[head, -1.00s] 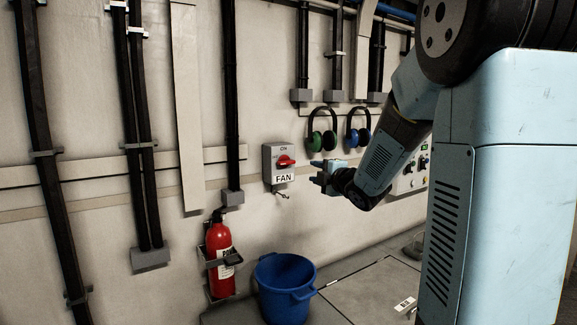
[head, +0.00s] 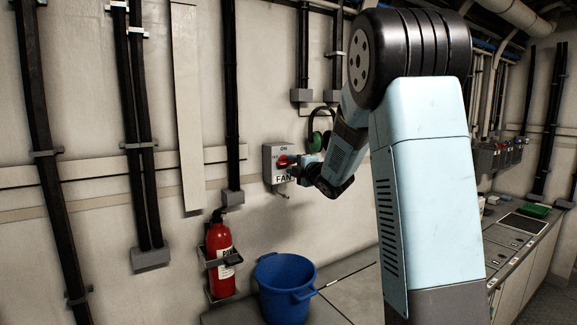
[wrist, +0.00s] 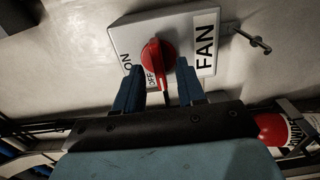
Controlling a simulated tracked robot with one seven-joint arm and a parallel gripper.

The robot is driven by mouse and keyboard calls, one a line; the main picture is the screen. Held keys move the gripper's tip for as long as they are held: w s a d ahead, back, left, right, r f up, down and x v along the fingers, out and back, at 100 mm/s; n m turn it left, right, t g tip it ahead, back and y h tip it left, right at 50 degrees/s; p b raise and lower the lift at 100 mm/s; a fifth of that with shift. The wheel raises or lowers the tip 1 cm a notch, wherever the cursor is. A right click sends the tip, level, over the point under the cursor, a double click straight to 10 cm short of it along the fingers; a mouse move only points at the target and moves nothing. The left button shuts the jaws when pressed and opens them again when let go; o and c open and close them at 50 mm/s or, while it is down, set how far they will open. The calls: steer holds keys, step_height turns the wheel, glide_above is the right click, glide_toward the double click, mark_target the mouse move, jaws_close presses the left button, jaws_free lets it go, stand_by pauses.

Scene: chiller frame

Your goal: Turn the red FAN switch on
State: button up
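The grey FAN switch box (head: 269,152) is on the wall in the head view. Its red switch handle (head: 282,160) is partly hidden by my gripper (head: 295,163). In the wrist view the red handle (wrist: 156,60) points toward the OFF mark, with the ON mark to its left. The white FAN label (wrist: 205,42) is to its right. My gripper (wrist: 158,66) is open, with one blue finger on each side of the handle. A gap shows between each finger and the handle; I cannot tell how deep the fingers reach.
A red fire extinguisher (head: 219,258) hangs on the wall below left of the switch. A blue bucket (head: 285,285) stands below. Green ear defenders (head: 316,142) hang just right of the box. A short hooked rod (wrist: 252,40) sticks out beside the box's FAN end.

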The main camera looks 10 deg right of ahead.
steer(key=shift+x, duration=1.05)
steer(key=shift+c, duration=0.3)
